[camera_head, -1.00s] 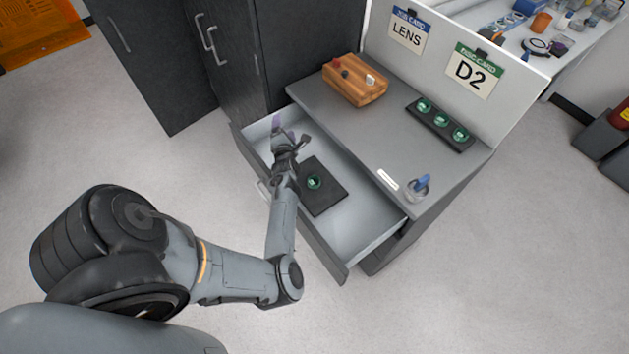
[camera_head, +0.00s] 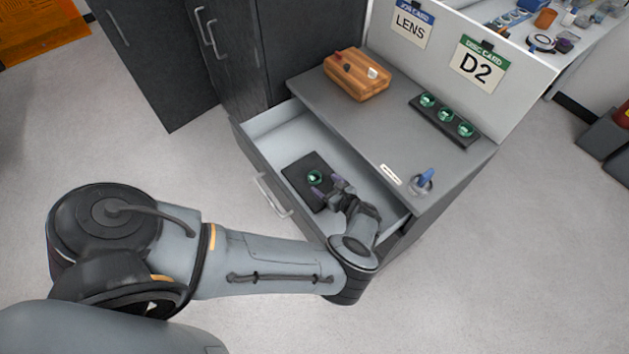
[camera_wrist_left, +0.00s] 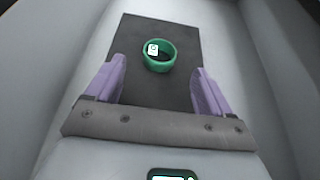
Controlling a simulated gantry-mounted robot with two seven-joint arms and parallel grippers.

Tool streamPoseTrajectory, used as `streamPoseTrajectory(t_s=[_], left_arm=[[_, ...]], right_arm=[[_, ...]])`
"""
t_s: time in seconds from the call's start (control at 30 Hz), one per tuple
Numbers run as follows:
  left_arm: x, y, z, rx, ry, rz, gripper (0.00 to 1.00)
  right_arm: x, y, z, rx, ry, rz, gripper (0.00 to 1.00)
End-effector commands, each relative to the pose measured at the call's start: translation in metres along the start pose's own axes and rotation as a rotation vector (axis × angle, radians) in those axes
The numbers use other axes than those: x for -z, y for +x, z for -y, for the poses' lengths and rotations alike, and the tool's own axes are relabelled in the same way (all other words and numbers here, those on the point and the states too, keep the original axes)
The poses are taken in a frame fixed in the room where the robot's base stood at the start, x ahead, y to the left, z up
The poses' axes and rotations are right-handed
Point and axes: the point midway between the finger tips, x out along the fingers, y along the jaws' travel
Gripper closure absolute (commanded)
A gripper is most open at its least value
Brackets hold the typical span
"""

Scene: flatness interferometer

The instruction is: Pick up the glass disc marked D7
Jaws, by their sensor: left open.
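A green-rimmed glass disc (camera_head: 314,177) lies on a black mat (camera_head: 299,183) inside the open drawer. In the left wrist view the disc (camera_wrist_left: 159,55) shows a small white label, too small to read. My left gripper (camera_head: 327,187) is open and empty in the drawer, just right of the disc. In the left wrist view its purple fingers (camera_wrist_left: 156,84) are spread wide, with the disc ahead of them and between their lines, apart from both. Several more green discs (camera_head: 446,115) sit in a black rack (camera_head: 420,117) on the cabinet top; their marks are unreadable.
The open drawer (camera_head: 262,193) has raised walls around the mat. On the cabinet top (camera_head: 349,119) are a wooden block (camera_head: 356,86) and a small cup with a blue item (camera_head: 422,182). A card reading D2 (camera_head: 476,67) and one reading LENS (camera_head: 409,30) hang on the back panel.

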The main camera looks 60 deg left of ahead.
Motion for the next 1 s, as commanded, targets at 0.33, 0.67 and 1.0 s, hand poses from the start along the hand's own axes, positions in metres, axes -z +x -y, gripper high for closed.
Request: streamPoseTrajectory(t_s=[0.33,0.67,1.0], left_arm=[[0.001,0.017,0.0,0.0,0.001,0.001,0.18],[0.001,0.054,0.0,-0.001,0.001,0.001,0.18],[0.0,0.064,0.001,0.001,0.001,0.0,0.18]], right_arm=[[-0.005,0.014,-0.001,-0.006,-0.008,0.001,0.57],[-0.008,0.023,-0.001,-0.005,-0.006,0.001,0.57],[-0.007,0.023,0.001,0.002,0.002,-0.001,0.57]])
